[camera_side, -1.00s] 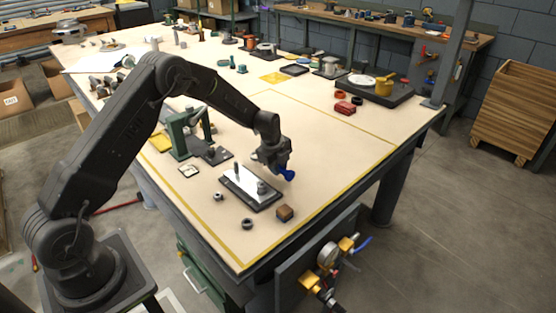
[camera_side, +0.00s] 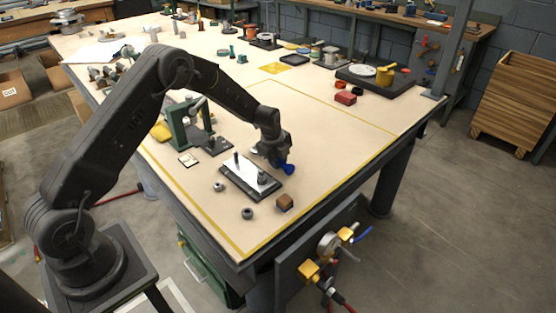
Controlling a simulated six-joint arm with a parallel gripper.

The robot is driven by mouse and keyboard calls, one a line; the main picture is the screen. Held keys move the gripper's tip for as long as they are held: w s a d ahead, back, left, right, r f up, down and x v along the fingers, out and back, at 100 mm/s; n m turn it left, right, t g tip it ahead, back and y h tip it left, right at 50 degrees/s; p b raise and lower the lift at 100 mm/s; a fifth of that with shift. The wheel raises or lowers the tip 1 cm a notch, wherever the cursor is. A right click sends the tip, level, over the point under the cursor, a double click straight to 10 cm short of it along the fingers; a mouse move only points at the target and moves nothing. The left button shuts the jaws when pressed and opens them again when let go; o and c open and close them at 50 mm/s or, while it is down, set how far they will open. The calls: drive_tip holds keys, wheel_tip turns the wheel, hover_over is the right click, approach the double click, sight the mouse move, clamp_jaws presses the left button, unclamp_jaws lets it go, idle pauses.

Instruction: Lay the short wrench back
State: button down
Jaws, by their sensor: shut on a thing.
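My gripper (camera_side: 279,160) is at the end of the dark arm, low over the table at the right end of the plate. It is shut on a small blue piece (camera_side: 287,168), which may be the short wrench. The piece is partly hidden by the jaws and too small to make out its shape. I cannot tell whether it touches the table. The dark-edged plate (camera_side: 240,181) has a bright top with an upright pin (camera_side: 237,162) and a round grey part (camera_side: 262,178) on it.
A green press-like stand (camera_side: 182,130) is behind left. A dark tray (camera_side: 357,84) with a yellow cup stands far right. The table between is clear.

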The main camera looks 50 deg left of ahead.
drive_tip(key=shift+f, duration=0.25)
drive_tip(key=c, duration=0.9)
unclamp_jaws()
drive_tip(key=o, duration=0.4)
drive_tip(key=shift+s+f, duration=0.2)
drive_tip(key=shift+o, duration=0.2)
drive_tip(key=shift+w+r, duration=0.2)
drive_tip(key=shift+r, duration=3.5)
